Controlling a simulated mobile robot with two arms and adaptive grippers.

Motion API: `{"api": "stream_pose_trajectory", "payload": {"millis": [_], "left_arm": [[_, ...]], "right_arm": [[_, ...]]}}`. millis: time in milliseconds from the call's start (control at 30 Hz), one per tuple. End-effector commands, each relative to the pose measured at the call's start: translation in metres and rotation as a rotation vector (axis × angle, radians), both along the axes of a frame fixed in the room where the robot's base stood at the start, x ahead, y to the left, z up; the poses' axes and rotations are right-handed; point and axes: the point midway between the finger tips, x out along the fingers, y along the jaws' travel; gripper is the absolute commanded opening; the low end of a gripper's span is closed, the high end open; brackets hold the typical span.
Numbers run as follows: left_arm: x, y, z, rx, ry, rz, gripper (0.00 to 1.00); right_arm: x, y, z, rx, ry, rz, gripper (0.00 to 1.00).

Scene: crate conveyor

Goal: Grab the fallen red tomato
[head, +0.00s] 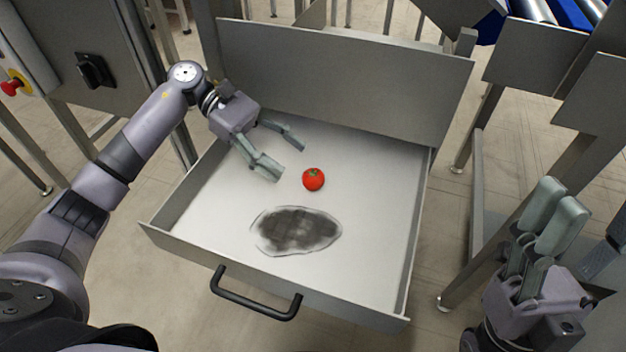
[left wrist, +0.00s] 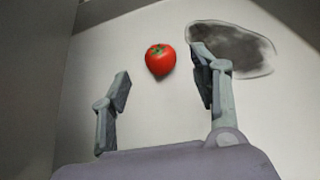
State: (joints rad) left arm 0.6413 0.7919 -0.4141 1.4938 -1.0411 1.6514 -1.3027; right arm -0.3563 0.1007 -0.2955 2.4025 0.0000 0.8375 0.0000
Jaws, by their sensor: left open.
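A red tomato (head: 313,179) with a green stem lies on the white floor of an open grey drawer (head: 180,240), near its middle. In the left wrist view the tomato (left wrist: 160,58) is ahead of the fingertips, between their lines and apart from both. My left gripper (head: 284,161) is open and empty inside the drawer, just left of the tomato; its fingers also show in the left wrist view (left wrist: 163,88). My right gripper (head: 545,230) is at the lower right, outside the drawer, pointing up. Its fingers overlap, so I cannot tell its opening.
A dark smudged patch (head: 297,230) marks the drawer floor in front of the tomato. The drawer has a black handle (head: 255,305) and a tall grey back panel (head: 340,80). A conveyor with blue parts (head: 565,14) stands at the upper right.

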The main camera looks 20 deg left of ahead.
Motion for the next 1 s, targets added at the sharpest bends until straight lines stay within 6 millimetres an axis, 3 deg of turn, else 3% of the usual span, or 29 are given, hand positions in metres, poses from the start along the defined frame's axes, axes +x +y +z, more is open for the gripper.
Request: {"api": "stream_pose_trajectory", "payload": {"millis": [233, 500, 733, 1000], "left_arm": [[-0.003, -0.014, -0.006, -0.001, 0.0, 0.0, 0.56], [-0.01, -0.048, -0.02, -0.001, -0.002, -0.001, 0.56], [-0.01, -0.05, -0.02, 0.0, -0.001, 0.002, 0.56], [-0.01, -0.05, -0.02, 0.0, -0.001, 0.002, 0.39]], "right_arm": [[-0.007, -0.002, -0.001, 0.012, -0.035, 0.002, 0.53], [-0.013, -0.003, -0.006, 0.021, -0.065, 0.004, 0.53], [-0.012, -0.003, -0.005, 0.021, -0.064, 0.004, 0.53], [-0.012, -0.003, -0.006, 0.021, -0.063, 0.004, 0.53]]}}
